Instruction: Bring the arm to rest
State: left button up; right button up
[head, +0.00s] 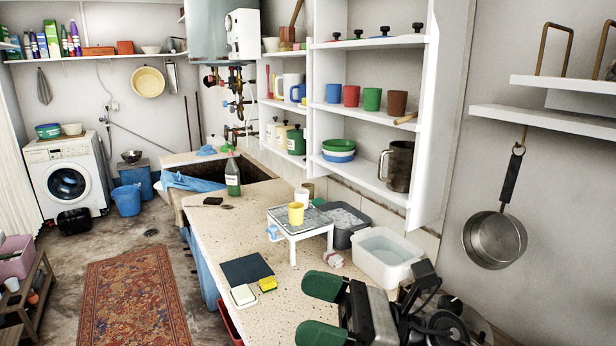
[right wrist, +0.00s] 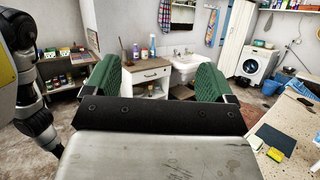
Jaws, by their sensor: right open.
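My right gripper (head: 320,310) is at the lower right of the head view, over the near end of the speckled counter (head: 215,240). Its two green fingers are spread apart with nothing between them. In the right wrist view the fingers of the right gripper (right wrist: 155,80) also stand wide apart and empty, facing the room with a white cabinet and a washbasin. My left gripper does not show in either view.
On the counter near my right gripper are a yellow sponge (head: 268,284), a white soap block (head: 242,295) and a dark cloth (head: 247,269). A pan (head: 495,240) hangs right.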

jog(key=w+d+f+m+t+h, duration=0.3)
jog(key=d+m+t+h, duration=0.3)
jog(key=m+t, duration=0.65)
jog(key=w+d+f+m+t+h, duration=0.2)
jog(key=d+f+m+t+h, duration=0.35)
jog(key=m, duration=1.25)
jog(key=s+d+f+m+g+h, duration=0.2)
jog(key=d+f+m+h, duration=0.2)
jog(key=f+m+h, duration=0.5)
jog(key=s+d+f+m+g+h, duration=0.1)
jog(key=s+d+f+m+g, duration=0.1)
jog(key=s+f+m+g, duration=0.65)
jog(key=s+d+f+m+g, duration=0.25)
jog(key=s+f+g, duration=0.35)
jog(key=s, duration=0.6)
notch_tip(320, 180, down, 33)
jog(key=s+b, duration=0.2)
jog(key=b, duration=0.3)
jog(key=s+d+f+g+b, duration=0.2)
jog(key=s+f, duration=1.3)
jog(key=f, duration=0.3)
jog(key=shift+s+d+b, duration=0.2)
jog(key=shift+b, duration=0.1)
